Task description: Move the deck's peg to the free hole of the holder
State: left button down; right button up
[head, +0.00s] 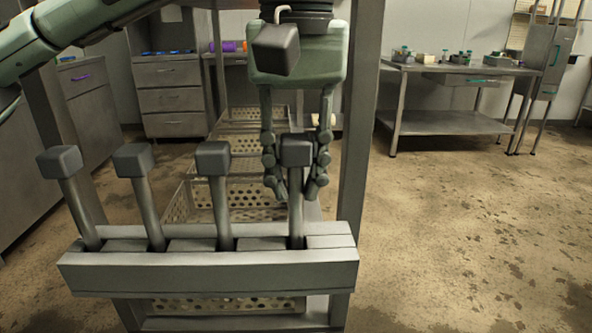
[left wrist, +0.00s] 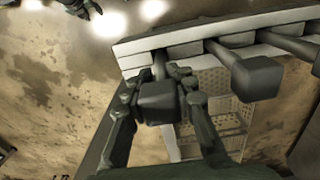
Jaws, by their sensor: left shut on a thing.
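The holder (head: 205,272) is a long grey metal bar across the lower part of the head view, with slots along its top. Several pegs with dark cube heads stand in it, the left ones leaning. My left gripper (head: 296,180) points down, its fingers shut on both sides of the rightmost peg (head: 296,153). That peg's shaft runs down into the rightmost slot. In the left wrist view the holder (left wrist: 135,50) lies beyond the fingers, and the held peg's head (left wrist: 158,101) sits between them. No empty hole shows clearly.
Perforated baskets (head: 252,143) sit behind and below the holder. A grey upright post (head: 360,120) stands close to the right of my left gripper. A steel table (head: 455,70) with small items is at the back right. The floor on the right is clear.

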pick_arm(q)
jog(key=shift+f, duration=0.3)
jog(key=c, duration=1.2)
grip_release()
jog(key=shift+o, duration=0.2)
